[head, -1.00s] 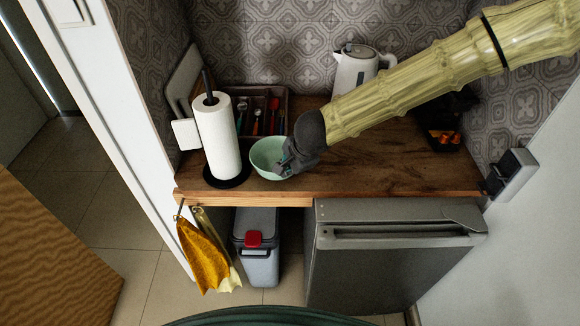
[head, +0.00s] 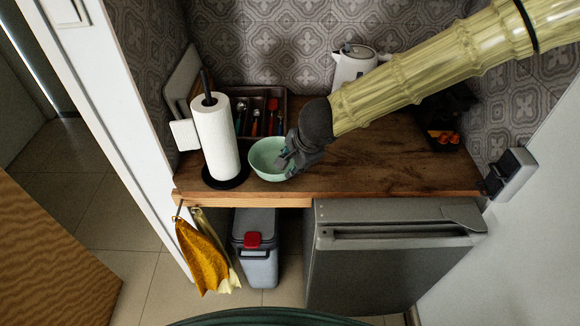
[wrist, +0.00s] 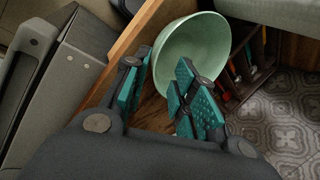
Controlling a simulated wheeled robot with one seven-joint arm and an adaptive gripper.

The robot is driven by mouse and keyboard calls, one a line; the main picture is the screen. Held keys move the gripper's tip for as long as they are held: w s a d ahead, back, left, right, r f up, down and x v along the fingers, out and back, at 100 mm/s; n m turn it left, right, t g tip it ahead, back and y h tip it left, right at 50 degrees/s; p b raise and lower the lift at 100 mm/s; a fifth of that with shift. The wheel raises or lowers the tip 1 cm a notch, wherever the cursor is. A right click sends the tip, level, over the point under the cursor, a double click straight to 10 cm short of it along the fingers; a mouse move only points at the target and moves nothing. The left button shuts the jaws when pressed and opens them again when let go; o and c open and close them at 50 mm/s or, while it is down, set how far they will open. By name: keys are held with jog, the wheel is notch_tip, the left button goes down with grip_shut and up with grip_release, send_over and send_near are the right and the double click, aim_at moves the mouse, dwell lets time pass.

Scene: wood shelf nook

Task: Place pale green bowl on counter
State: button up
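The pale green bowl (head: 262,155) sits upright on the wooden counter (head: 390,172), near its front edge and just right of the paper towel roll. My gripper (head: 285,160) is at the bowl's right side, reaching down from the upper right. In the wrist view, the bowl (wrist: 195,45) lies at the fingertips, and my gripper (wrist: 165,62) has its teal-padded fingers spread apart. One finger overlaps the bowl's inside and the other is outside the rim. A gap shows between the pads, and they do not appear clamped on the wall. The fingers hide part of the rim.
The paper towel roll (head: 216,140) stands close left of the bowl. A cutlery tray (head: 282,98) is behind it, and a white kettle (head: 353,68) stands at the back. A dark rack (head: 440,138) is at the right. The counter's middle is clear.

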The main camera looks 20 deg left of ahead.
jog(key=v, duration=0.7)
jog(key=shift+r, duration=0.3)
